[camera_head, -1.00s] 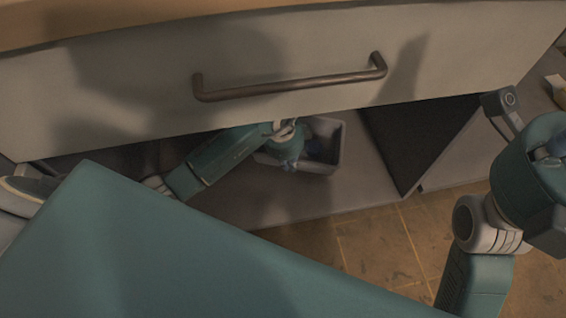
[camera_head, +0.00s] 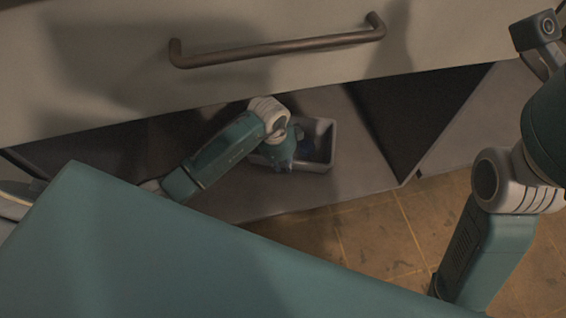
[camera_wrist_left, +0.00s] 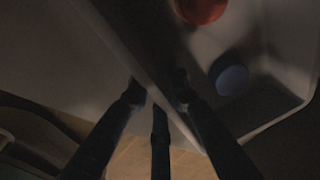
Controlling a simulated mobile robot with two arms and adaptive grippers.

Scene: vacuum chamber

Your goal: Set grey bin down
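The grey bin (camera_head: 324,142) is a small open box in the low space under the drawer front. It appears to rest on the grey cabinet floor, though its underside is hidden. My left gripper (camera_head: 283,163) is at the bin's left side, partly hidden by its own wrist. In the left wrist view the gripper's dark fingers (camera_wrist_left: 158,98) straddle the bin's wall and appear closed on it. Inside the bin are a red round object (camera_wrist_left: 201,8) and a blue round object (camera_wrist_left: 230,80). My right gripper is not in view; only part of my right arm shows at the right.
The drawer front with its dark bar handle (camera_head: 280,47) overhangs the space. A dark upright panel (camera_head: 410,115) stands right of the bin. The grey cabinet floor (camera_head: 350,185) is bare in front of the bin. Tiled floor (camera_head: 385,235) lies beyond its edge.

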